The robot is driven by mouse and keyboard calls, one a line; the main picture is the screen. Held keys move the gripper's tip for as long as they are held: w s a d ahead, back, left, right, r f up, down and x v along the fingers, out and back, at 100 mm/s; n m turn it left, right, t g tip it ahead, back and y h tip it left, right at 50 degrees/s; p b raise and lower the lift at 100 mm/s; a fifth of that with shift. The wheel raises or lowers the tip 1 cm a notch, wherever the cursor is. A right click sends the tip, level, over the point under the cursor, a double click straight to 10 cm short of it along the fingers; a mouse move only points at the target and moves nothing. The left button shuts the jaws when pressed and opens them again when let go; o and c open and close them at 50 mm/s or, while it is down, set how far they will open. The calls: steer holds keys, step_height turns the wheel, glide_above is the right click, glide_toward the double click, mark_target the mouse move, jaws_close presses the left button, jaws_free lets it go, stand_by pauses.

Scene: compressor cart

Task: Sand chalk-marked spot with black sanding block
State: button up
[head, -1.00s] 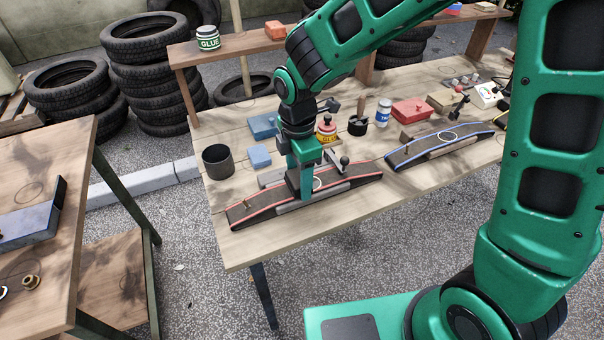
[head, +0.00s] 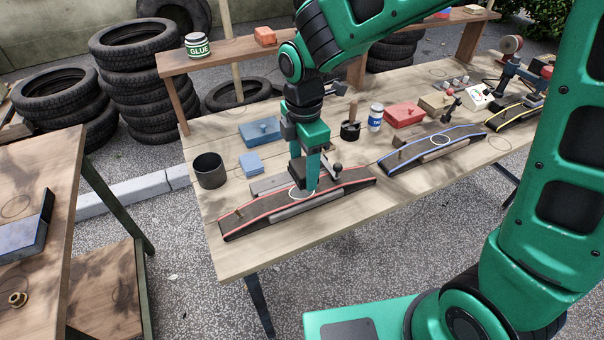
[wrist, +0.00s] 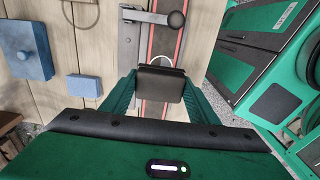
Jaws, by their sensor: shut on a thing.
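My gripper (head: 304,178) points down over the red-edged dark strip (head: 262,209) at the front of the workbench. It is shut on the black sanding block (wrist: 161,84), which shows between the fingers in the wrist view. The block is on or just above the strip; I cannot tell if it touches. A white chalk ring (head: 314,192) on the strip lies around and partly behind the block and fingers. In the wrist view, part of the chalk ring (wrist: 154,58) shows just beyond the block. A clamp (head: 337,170) with a round knob stands beside the ring.
A blue-edged strip (head: 400,158) with its own white ring lies to the right. The bench's front left corner is clear.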

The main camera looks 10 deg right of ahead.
steer(key=shift+r, duration=1.7)
